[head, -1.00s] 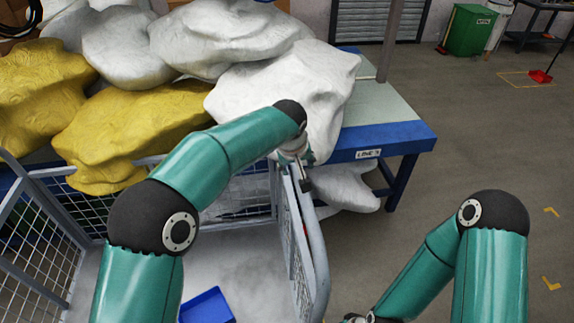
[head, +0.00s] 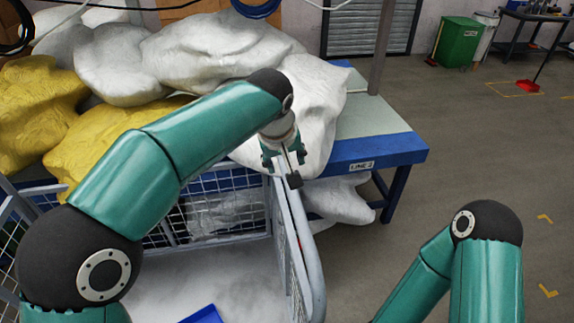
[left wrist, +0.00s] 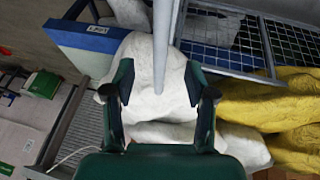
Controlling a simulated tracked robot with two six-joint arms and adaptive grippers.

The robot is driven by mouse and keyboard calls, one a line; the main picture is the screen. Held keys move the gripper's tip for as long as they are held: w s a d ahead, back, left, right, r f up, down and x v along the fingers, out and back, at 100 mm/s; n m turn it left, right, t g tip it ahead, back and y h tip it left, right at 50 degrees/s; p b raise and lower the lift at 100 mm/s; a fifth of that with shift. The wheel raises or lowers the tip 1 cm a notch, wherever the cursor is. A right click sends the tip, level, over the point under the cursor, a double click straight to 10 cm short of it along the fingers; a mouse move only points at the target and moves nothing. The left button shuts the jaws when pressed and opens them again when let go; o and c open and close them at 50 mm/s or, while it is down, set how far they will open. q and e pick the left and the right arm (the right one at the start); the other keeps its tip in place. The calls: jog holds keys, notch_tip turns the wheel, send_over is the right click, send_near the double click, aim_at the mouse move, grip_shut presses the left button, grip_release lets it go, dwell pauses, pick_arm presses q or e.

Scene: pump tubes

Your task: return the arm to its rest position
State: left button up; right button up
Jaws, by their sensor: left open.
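My left arm (head: 150,165) reaches in from the left, over the mesh cage cart. My left gripper (head: 283,163) hangs at the cart's far right corner, close to its grey top rail (head: 305,235), partly hidden by its own wrist. In the left wrist view its two dark fingers (left wrist: 159,92) are spread apart with nothing gripped. The rail appears between them there; I cannot tell how near it is. My right arm (head: 465,255) stands bent at the lower right, and its gripper is out of the picture.
White sacks (head: 225,50) and yellow sacks (head: 95,150) are piled behind the cart. A blue-edged table (head: 385,150) stands behind right. A blue bin (head: 203,315) lies in the cart. A green bin (head: 458,42) is far off.

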dwell(0.4)
pick_arm(q)
jog(key=w+a+f+n+g, duration=0.1)
jog(key=w+a+f, duration=0.1)
jog(key=a+f, duration=0.4)
jog(key=s+a+f+n+g, duration=0.15)
jog(key=s+a+f, duration=0.3)
jog(key=f, duration=0.45)
jog(key=s+a+f+g, duration=0.3)
jog(key=a+f, duration=0.3)
jog(key=f, duration=0.3)
jog(key=s+f+m+h, duration=0.1)
jog(key=s+f, duration=0.7)
jog(key=s, duration=0.3)
jog(key=s+d+f+m+t+h+p, duration=0.1)
jog(key=s+f, duration=0.6)
jog(key=s, duration=0.5)
jog(key=shift+d+f+m+h, duration=0.3)
jog(key=shift+f+m, duration=0.05)
jog(key=shift+s, duration=0.1)
